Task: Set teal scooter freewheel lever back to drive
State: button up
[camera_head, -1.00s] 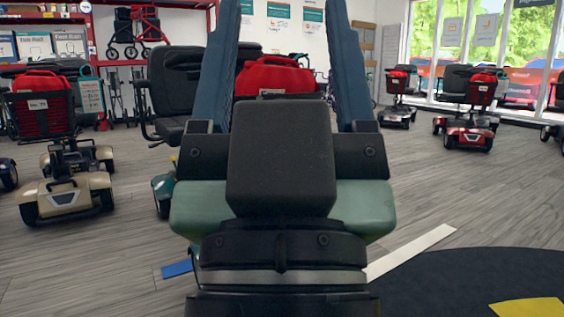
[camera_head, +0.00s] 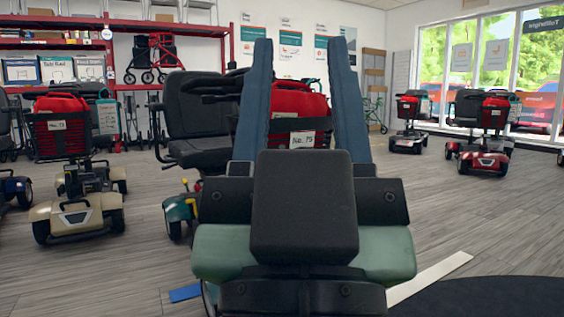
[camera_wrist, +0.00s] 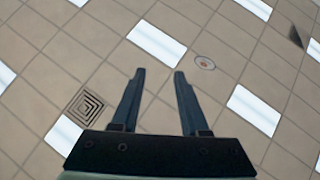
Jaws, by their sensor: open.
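A scooter with teal bodywork (camera_head: 178,212), a black seat (camera_head: 195,120) and a red bag (camera_head: 297,99) with a white number tag stands ahead, mostly behind my arm in the head view. Its freewheel lever cannot be made out. My gripper (camera_head: 301,48) is raised in front of the scooter, fingers up, spread apart and empty. In the wrist view my gripper (camera_wrist: 160,72) points at ceiling tiles and light panels, with nothing between the fingers.
Red shelving (camera_head: 100,45) lines the back wall. A dark mat (camera_head: 480,298) lies at the lower right. The floor at right is mostly clear.

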notch_tip(320, 180, up, 5)
jog(key=p, duration=0.4)
jog(key=shift+p, duration=0.3)
grip_shut()
notch_tip(320, 180, up, 65)
jog(key=p, duration=6.5)
jog(key=shift+a, duration=0.1)
jog(key=shift+w, duration=0.1)
